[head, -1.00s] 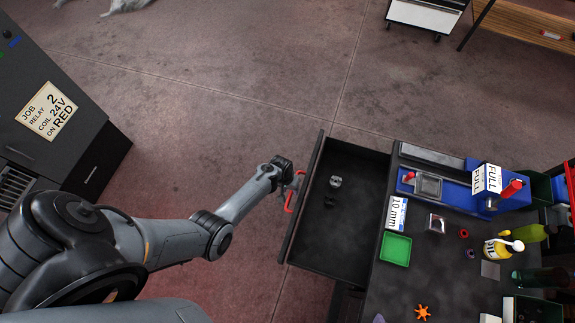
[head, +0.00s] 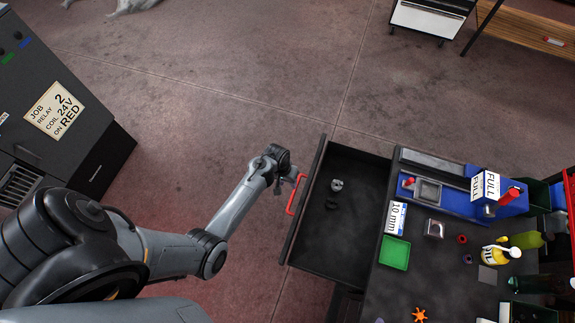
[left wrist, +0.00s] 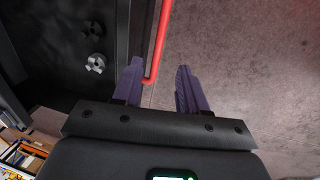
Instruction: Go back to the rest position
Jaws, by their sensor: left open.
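My left gripper (head: 284,182) is at the red handle (head: 295,195) on the front of the pulled-out dark drawer (head: 345,245). In the left wrist view my left gripper (left wrist: 158,88) is open with nothing held between its fingers. The red handle (left wrist: 159,45) runs down to an end close to the left finger; I cannot tell whether they touch. My right gripper is not in view.
Two small metal parts, one light (head: 337,185) and one dark (head: 331,203), lie in the drawer. The bench to the right holds a green tray (head: 395,252), a blue fixture (head: 450,195) and a yellow bottle (head: 493,255). A dark cabinet (head: 60,150) stands left. Open floor (head: 220,110) lies beyond.

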